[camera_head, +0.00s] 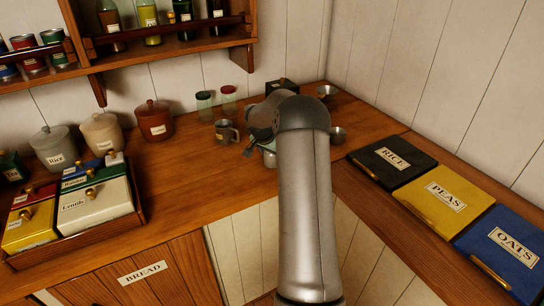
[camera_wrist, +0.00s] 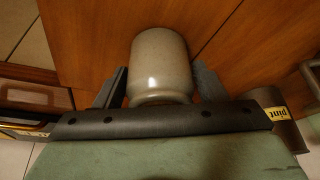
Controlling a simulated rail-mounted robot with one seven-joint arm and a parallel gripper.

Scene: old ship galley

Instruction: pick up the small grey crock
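The small grey crock (camera_wrist: 160,65) is in the middle of the wrist view, between the two fingers of my gripper (camera_wrist: 160,86). One finger is close along each side of it, and any gap is too small to make out. I cannot tell whether the fingers press on it or whether it is lifted off the wood. In the head view my arm hides most of the gripper (camera_head: 258,148), low over the counter near the corner. A pale patch below it may be the crock, but this is unclear.
A metal mug (camera_head: 226,131) stands close left of my gripper; its "pint" label shows in the wrist view (camera_wrist: 277,113). Metal cups (camera_head: 327,92) stand behind my arm. Lidded jars (camera_head: 102,131) and a tin rack (camera_head: 105,224) are left. RICE, PEAS and OATS lids (camera_head: 445,199) lie right.

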